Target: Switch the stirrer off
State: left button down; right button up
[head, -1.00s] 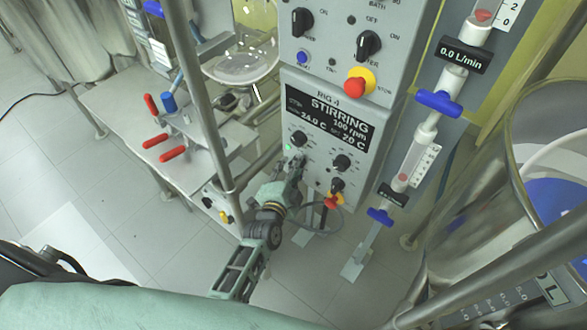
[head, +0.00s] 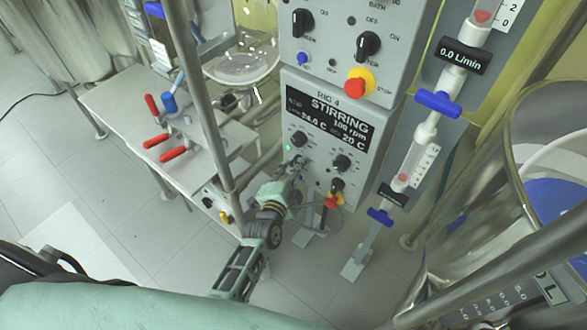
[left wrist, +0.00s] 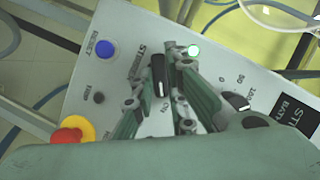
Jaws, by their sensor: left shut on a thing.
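The stirrer switch is a black knob (left wrist: 158,76) with a white mark, on the light grey control panel below the STIRRING display (head: 328,116). The display reads 100 rpm. A green lamp (left wrist: 193,52) is lit beside the switch; it also shows in the head view (head: 288,147). My left gripper (head: 298,163) is at the panel, and in the left wrist view its two fingers (left wrist: 161,62) are shut on the switch, one on each side. In the head view the gripper hides the switch. My right gripper is out of view.
Close by are a blue reset button (left wrist: 105,48), a red and yellow stop button (left wrist: 70,136) and a numbered knob (left wrist: 236,101). Flow tubes with blue valves (head: 439,103) stand right of the panel. A metal post (head: 204,100) stands left, near my arm.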

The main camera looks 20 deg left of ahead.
pick_arm(q)
jog(key=n+p, duration=0.1)
jog(key=n+g+h+p, duration=0.1)
jog(key=n+h+p, duration=0.1)
jog(key=n, duration=0.1)
jog(key=shift+w+a+r+g+p, duration=0.1)
jog(key=shift+a+r+g+p, duration=0.1)
jog(key=shift+r+g+p, duration=0.15)
jog(key=shift+a+f+n+g+h+b, duration=0.1)
jog(key=shift+n+g+h+b, duration=0.25)
jog(key=shift+n+h+b, duration=0.55)
jog(key=shift+a+f+n+g+h+b, duration=0.1)
jog(key=shift+n+g+h+b, duration=0.25)
jog(key=shift+n, duration=0.95)
jog(key=shift+d+r, duration=0.1)
jog(key=c, duration=1.7)
grip_release()
jog(key=shift+w, duration=0.1)
jog(key=shift+c, duration=0.2)
